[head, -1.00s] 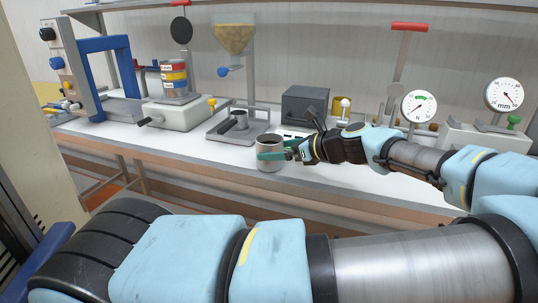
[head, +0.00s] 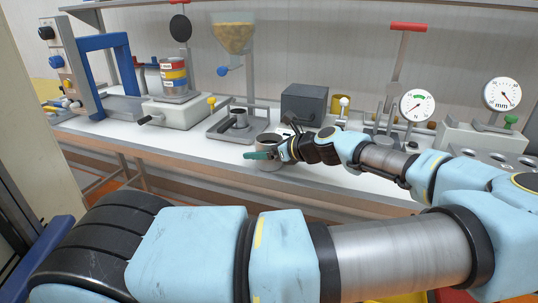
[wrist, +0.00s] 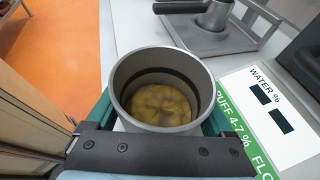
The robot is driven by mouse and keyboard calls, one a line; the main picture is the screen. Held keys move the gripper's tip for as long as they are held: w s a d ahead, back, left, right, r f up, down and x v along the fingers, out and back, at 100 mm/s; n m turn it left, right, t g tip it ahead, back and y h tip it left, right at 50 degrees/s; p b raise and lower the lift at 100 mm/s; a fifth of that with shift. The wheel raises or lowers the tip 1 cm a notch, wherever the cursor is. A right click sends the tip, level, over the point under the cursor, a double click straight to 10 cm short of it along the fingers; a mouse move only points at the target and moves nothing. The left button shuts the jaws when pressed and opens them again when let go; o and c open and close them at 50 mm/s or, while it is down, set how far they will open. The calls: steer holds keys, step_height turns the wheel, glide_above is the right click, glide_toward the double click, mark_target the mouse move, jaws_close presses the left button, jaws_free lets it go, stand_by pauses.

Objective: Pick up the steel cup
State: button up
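The steel cup (head: 269,143) stands upright on the white bench near its front edge, partly hidden by my gripper. In the wrist view the cup (wrist: 118,72) is seen from above, with a dark band inside and yellowish-brown matter at the bottom. My gripper (head: 262,154) has green fingers. In the wrist view my gripper (wrist: 160,112) has one finger on each side of the cup. A thin pale gap shows between the left finger and the cup wall; the right finger looks close to the wall. The fingertips are partly hidden by the cup.
Behind the cup is a grey tray (head: 217,134) holding a small metal pot (head: 240,119). A dark grey box (head: 304,104) stands behind my gripper. A labelled card (wrist: 270,110) lies right of the cup. Dial gauges (head: 417,105) stand at the right.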

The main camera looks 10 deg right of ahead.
steer(key=c, duration=0.9)
